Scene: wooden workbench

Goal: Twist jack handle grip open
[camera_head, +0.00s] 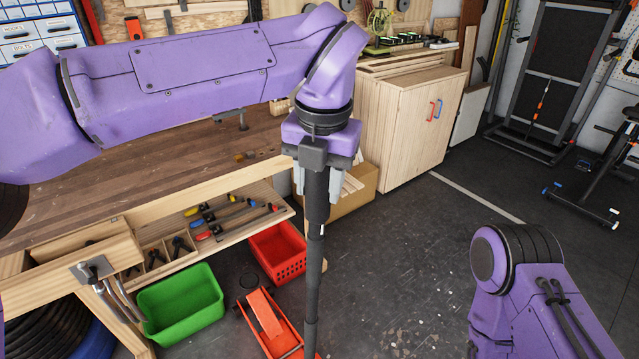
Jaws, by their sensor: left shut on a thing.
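The jack (266,314) is orange-red and sits on the floor at the bottom centre, partly cut off by the frame. Its long black handle (313,270) stands nearly upright, with a thicker grip (317,197) at the top. My left gripper (318,185) hangs from the purple left arm and is shut on the handle grip, with a grey finger on each side of it. The lower end of the handle runs out of the frame. My right arm shows at the lower right, but its gripper is out of view.
The wooden workbench (60,190) is at the left with an open shelf of tools. A green bin (180,305), a red crate (278,252) and a cardboard box (350,195) are on the floor. A wooden cabinet (405,125) stands behind. Floor at centre right is clear.

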